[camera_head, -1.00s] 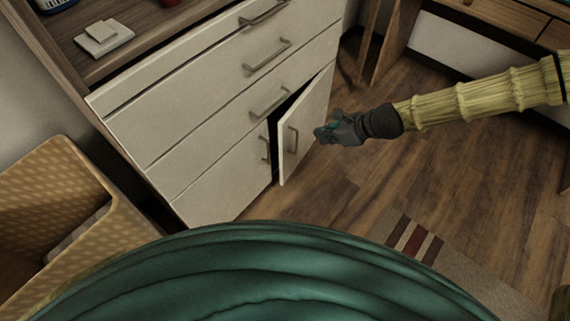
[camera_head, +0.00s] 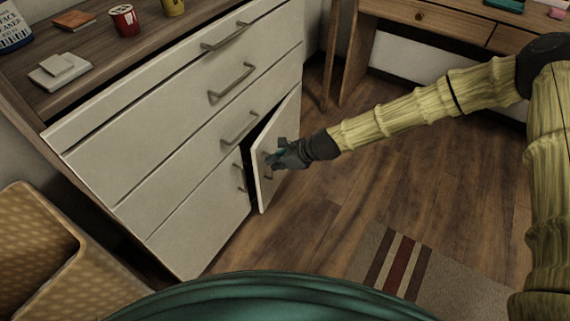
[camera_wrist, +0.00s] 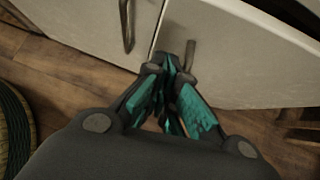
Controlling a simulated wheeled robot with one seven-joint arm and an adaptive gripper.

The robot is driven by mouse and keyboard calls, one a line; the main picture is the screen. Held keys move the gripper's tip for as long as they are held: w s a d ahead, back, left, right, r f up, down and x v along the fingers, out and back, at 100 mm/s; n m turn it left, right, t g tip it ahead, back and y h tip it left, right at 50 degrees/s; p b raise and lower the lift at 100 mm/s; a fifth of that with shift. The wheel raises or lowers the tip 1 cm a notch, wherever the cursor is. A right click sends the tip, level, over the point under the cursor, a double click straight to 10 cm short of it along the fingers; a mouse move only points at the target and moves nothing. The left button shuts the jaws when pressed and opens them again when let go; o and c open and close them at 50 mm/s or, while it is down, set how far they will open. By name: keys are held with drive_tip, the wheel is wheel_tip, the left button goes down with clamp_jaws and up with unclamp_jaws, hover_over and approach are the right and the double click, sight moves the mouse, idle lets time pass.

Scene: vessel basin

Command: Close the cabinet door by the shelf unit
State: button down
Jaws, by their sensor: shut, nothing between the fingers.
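The cabinet door (camera_head: 284,140) is the right lower door of a white drawer cabinet. It stands partly open, with a dark gap along its left side. Its bar handle (camera_wrist: 190,57) shows in the wrist view, just beyond my fingertips. My gripper (camera_head: 274,155) is shut and empty, at the outer face of the door by the handle. In the wrist view my gripper (camera_wrist: 168,65) has its teal fingers together. I cannot tell whether the fingertips touch the door. The left lower door (camera_head: 205,215) is shut, and its handle (camera_wrist: 127,25) also shows in the wrist view.
Drawers (camera_head: 190,105) above the doors are shut. A woven bin (camera_head: 95,275) stands at the front left. A wooden desk (camera_head: 455,28) is at the back right. A striped rug (camera_head: 400,262) lies on the wooden floor (camera_head: 340,195), which is clear right of the door.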

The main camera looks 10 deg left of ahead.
drive_tip(key=shift+w+a, duration=0.2)
drive_tip(key=shift+a, duration=0.9)
